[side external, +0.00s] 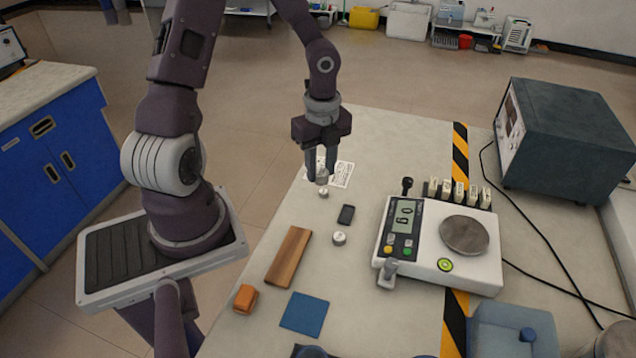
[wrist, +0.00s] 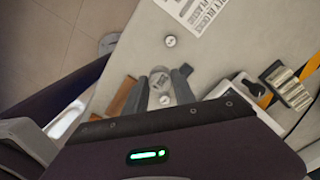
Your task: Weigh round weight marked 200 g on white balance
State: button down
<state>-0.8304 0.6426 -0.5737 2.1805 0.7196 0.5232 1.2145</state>
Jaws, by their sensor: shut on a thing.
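My gripper (side external: 321,177) is shut on a small round silver weight (side external: 322,177), held a little above the table. In the wrist view the weight (wrist: 160,84) shows between the two fingers; any marking is too small to read. Another small round weight (side external: 323,193) stands on the table just below the gripper, and also shows in the wrist view (wrist: 170,41). A further round weight (side external: 339,238) stands nearer the camera. The white balance (side external: 428,262) is to the right, with its round metal pan (side external: 464,235) empty and its display (side external: 405,215) lit.
A wooden block (side external: 289,257), black piece (side external: 346,215), orange block (side external: 245,299) and blue pad (side external: 304,314) lie left of the balance. Several small blocks (side external: 460,192) line its back. A dark instrument box (side external: 565,135) stands back right. A printed sheet (side external: 342,174) lies by the gripper.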

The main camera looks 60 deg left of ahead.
jog(key=w+d+r, duration=0.1)
jog(key=w+d, duration=0.6)
jog(key=w, duration=0.6)
jog(key=w+d+r, duration=0.2)
jog(key=w+d, duration=0.2)
jog(key=d, duration=0.5)
jog(key=w+d+r, duration=0.1)
jog(key=w+d, duration=0.2)
jog(key=d, duration=0.6)
jog(key=shift+m, duration=0.3)
jog(key=shift+w+f, duration=0.1)
jog(key=shift+f, duration=2.6)
jog(key=shift+f, duration=0.3)
jog(key=c, duration=0.6)
grip_release()
jog(key=shift+r, duration=3.95)
